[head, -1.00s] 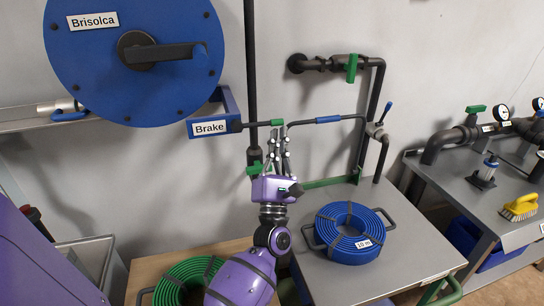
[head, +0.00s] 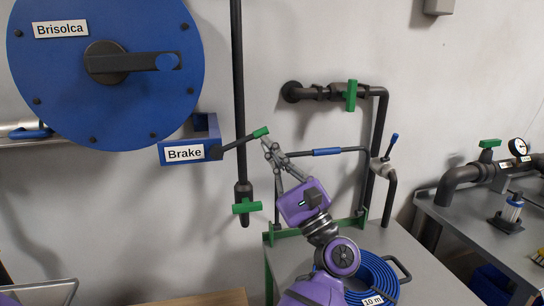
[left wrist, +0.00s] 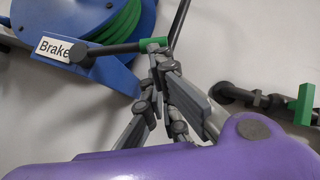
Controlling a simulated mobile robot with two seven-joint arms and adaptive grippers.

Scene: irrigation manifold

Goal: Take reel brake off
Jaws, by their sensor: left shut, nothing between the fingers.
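The blue reel (head: 105,105) labelled "Brisolca" hangs on the wall at upper left in the head view. Below it is a blue bracket with the "Brake" label (head: 184,153). From it the brake lever (head: 236,142), a black rod with a green tip (head: 261,132), slants up to the right. My left gripper (head: 267,147) is shut and empty, its fingertips just below the green tip. The left wrist view shows the green tip (left wrist: 153,44) right at the fingertips (left wrist: 158,58); whether they touch I cannot tell. My right gripper is not in view.
A black vertical pipe with a green valve handle (head: 246,206) stands left of my gripper. A pipe with a blue sleeve (head: 327,152) runs behind it. A blue hose coil (head: 375,273) lies on the grey table (head: 425,280). Bare wall lies below the brake.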

